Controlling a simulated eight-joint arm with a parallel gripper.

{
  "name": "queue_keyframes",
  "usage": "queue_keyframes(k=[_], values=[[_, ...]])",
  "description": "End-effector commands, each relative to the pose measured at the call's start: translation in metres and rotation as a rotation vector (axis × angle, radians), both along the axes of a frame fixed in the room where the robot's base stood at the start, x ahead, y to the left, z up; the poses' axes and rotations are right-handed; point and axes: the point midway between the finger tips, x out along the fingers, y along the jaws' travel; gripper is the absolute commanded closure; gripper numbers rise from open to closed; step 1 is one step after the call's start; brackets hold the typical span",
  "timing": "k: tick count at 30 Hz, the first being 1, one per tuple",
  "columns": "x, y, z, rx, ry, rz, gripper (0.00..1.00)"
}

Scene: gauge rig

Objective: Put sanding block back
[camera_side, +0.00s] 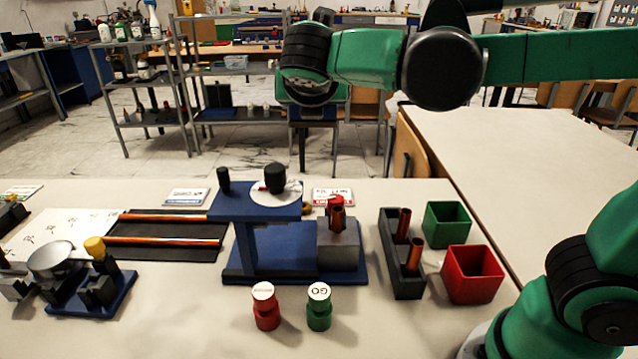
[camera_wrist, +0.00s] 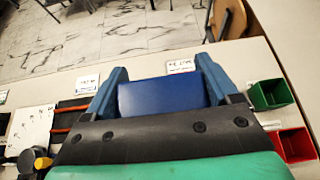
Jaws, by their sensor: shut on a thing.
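My gripper (camera_wrist: 163,75) is shut on a plain blue block, which looks to be the sanding block (camera_wrist: 162,97). The block spans the gap between the two blue fingers. In the side view my gripper (camera_side: 312,112) hangs high above the table's back edge. Blue shows under its green wrist there, but I cannot tell block from fingers. The lower part of the block is hidden behind the dark gripper body in the wrist view. No marked place for the block can be made out.
A blue rig (camera_side: 242,252) stands mid-table below. A dark rack (camera_side: 390,240) holds copper tubes. Green (camera_side: 447,224) and red (camera_side: 473,275) bins stand right. Red (camera_side: 265,308) and green (camera_side: 318,308) gauges stand in front. Tubes lie on a black mat (camera_side: 180,228).

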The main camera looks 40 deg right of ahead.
Motion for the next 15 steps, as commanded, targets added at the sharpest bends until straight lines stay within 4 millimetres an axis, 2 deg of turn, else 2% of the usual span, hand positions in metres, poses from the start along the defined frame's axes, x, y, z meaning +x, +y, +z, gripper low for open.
queue_keyframes(k=[8,15], values=[[0.023,0.068,0.007,0.006,0.007,0.009,0.74],[0.028,0.146,0.005,0.002,0.003,0.007,0.74]])
